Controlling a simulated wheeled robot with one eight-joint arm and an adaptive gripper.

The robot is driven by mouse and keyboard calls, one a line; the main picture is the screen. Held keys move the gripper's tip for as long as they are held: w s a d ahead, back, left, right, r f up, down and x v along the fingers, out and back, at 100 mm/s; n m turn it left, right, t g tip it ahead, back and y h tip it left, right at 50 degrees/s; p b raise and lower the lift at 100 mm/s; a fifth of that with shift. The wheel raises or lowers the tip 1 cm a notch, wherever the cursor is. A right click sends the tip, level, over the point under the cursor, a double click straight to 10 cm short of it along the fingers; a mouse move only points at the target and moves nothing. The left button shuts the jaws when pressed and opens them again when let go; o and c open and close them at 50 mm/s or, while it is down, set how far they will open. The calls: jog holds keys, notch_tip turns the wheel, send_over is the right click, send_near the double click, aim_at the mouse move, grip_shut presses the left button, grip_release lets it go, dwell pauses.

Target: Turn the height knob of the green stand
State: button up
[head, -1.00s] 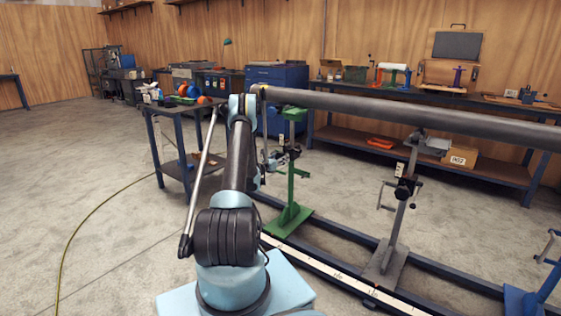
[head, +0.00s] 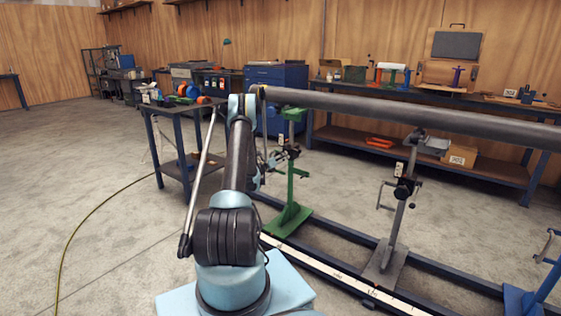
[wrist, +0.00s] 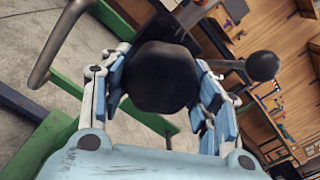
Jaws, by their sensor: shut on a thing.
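The green stand (head: 291,190) stands upright on the rail, left of the middle in the head view, under the end of the pipe (head: 400,112). Its dark height knob (wrist: 163,78) fills the middle of the wrist view, between the fingers. My gripper (wrist: 165,92) is shut on this knob, with a finger on each side. In the head view my gripper (head: 272,159) shows small at the left of the stand, partly hidden by my arm. A bent metal crank handle (wrist: 60,42) is at the upper left of the wrist view. Green stand parts (wrist: 55,145) lie behind the knob.
A black ball-ended lever (wrist: 262,66) sticks out close to the right finger. A grey stand (head: 396,225) and a blue stand (head: 530,295) are farther right on the rail. A dark cart (head: 180,108) stands left of my arm.

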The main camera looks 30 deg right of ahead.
jog(key=shift+w+a+n, duration=0.2)
jog(key=shift+a+n, duration=0.1)
jog(key=shift+n, duration=0.4)
jog(key=o, duration=1.1)
jog(key=shift+d, duration=0.1)
jog(key=shift+s, duration=0.1)
jog(key=v, duration=1.2)
jog(key=shift+f, duration=0.15)
